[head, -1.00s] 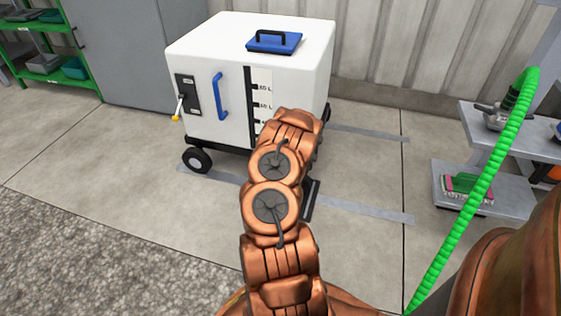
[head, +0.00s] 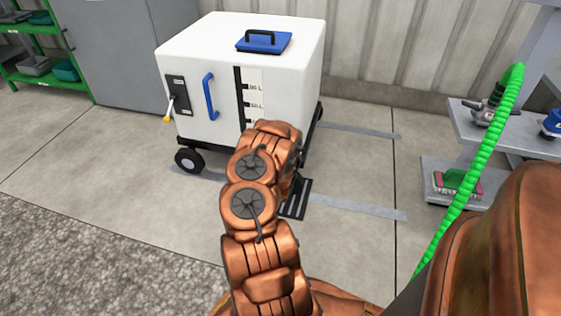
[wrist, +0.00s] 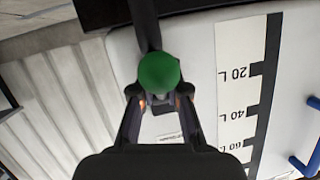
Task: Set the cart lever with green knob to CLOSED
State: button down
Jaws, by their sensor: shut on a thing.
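The white tote cart (head: 205,125) stands ahead in the head view, and its side fills much of the wrist view (wrist: 195,50). The lever's green knob (wrist: 158,72) shows in the wrist view, with a dark bar behind it running toward the picture's top. My gripper (wrist: 159,93) has its two fingers on either side of the knob and is shut on it. A small label (wrist: 168,137) behind the fingers is partly covered and unreadable. In the head view my arm hides the knob and gripper. The lever's setting cannot be read.
A yellow-tipped white lever (head: 168,108) and a blue handle (head: 209,96) are on the cart's front face. A blue lid (head: 264,41) is on top. A grey shelf unit (head: 465,185) and green hose (head: 455,200) are at right. The floor at left is clear.

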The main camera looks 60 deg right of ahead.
jog(key=c, duration=1.2)
grip_release()
jog(key=shift+o, duration=0.2)
jog(key=shift+a, duration=0.1)
jog(key=shift+s+a+r, duration=0.2)
jog(key=shift+s+a, duration=0.1)
jog(key=shift+a, duration=0.25)
jog(key=v, duration=1)
jog(key=shift+a, duration=0.2)
jog(key=shift+r, duration=0.1)
